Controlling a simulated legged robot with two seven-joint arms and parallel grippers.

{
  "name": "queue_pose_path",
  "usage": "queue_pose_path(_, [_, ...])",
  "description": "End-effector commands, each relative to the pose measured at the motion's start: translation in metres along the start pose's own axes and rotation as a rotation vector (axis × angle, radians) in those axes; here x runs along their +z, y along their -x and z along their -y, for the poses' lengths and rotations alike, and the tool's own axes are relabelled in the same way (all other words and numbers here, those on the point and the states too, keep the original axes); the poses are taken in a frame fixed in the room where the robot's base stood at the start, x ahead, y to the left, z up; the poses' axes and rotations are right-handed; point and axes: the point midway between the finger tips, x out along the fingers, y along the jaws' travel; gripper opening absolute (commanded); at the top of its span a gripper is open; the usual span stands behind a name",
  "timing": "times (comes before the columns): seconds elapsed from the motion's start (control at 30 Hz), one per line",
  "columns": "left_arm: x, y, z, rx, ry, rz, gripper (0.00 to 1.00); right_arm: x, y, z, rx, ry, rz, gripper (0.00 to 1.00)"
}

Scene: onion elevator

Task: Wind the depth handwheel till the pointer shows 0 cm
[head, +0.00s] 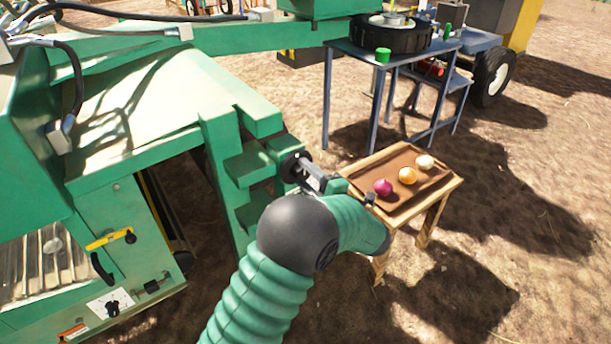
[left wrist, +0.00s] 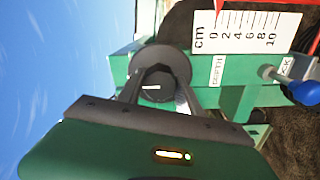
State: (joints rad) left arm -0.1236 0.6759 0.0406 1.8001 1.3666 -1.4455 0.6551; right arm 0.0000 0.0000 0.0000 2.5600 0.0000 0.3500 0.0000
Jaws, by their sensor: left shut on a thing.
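The depth handwheel shows as a dark disc (left wrist: 172,60) with a round hub in the left wrist view, mounted on green metal by a "DEPTH" label (left wrist: 217,71). In the head view the handwheel (head: 291,167) is on the green machine's front corner. My left gripper (left wrist: 156,86) is shut on the handwheel's hub, one finger on each side. A white cm scale (left wrist: 257,32) marked 0 to 10 lies to the right. The red pointer (left wrist: 218,4) is cut by the top edge and seems near 0; its exact reading is unclear. My right gripper is out of view.
A blue knob (left wrist: 303,92) on a rod is right of the handwheel, by a partly hidden label. A wooden table (head: 444,181) with onions stands right of my left arm. A blue metal stand (head: 352,58) is behind it. Bare ground lies at the right.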

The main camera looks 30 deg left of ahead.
Motion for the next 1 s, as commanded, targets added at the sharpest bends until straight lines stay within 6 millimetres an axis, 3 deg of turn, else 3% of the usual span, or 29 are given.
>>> queue_pose_path(0.17, [0.000,0.001,0.003,-0.005,-0.004,0.001,0.02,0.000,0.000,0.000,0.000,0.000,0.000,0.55])
queue_pose_path(0.2, [0.000,0.001,0.003,-0.005,-0.004,0.001,0.45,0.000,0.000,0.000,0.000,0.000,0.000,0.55])
queue_pose_path(0.37, [0.000,0.000,0.002,-0.004,-0.003,0.001,0.64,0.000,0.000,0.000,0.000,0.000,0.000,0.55])
queue_pose_path(0.73, [0.000,0.008,-0.001,-0.002,-0.002,0.003,0.64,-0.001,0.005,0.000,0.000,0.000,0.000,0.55])
queue_pose_path(0.87, [0.000,0.033,-0.004,-0.002,-0.006,0.006,0.64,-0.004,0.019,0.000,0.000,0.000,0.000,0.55])
queue_pose_path(1.0, [0.000,0.075,-0.005,-0.002,-0.006,0.007,0.64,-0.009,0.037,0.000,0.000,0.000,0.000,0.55])
